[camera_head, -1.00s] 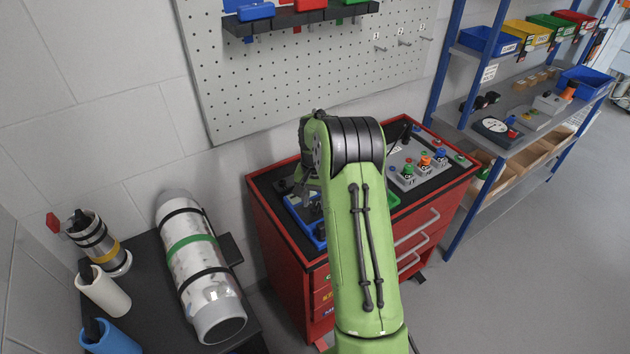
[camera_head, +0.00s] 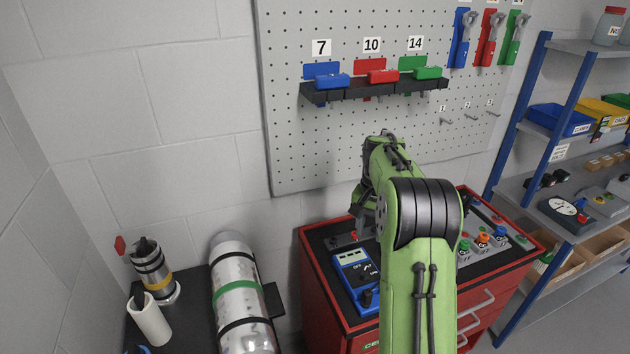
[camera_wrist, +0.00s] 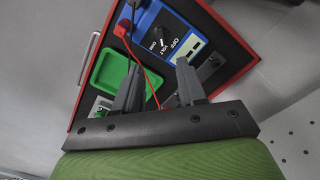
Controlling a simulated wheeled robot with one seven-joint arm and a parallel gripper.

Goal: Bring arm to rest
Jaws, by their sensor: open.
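My green arm (camera_head: 415,270) reaches over the red cabinet (camera_head: 330,325). My gripper (camera_head: 365,222) is partly hidden by the arm in the head view. In the wrist view my gripper (camera_wrist: 159,68) shows two grey fingers apart with nothing held between them. Beyond the fingers lie a blue meter (camera_wrist: 180,42) marked VOLT, OHM and OFF, and a green tray (camera_wrist: 110,72). A red lead with a red plug runs past the fingers. The blue meter (camera_head: 352,268) also shows on the cabinet top in the head view, below and left of my gripper.
A blue-framed rack (camera_head: 580,195) is at right. A banded silver cylinder (camera_head: 240,300) lies on a dark table at lower left. Open air surrounds the arm's left side.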

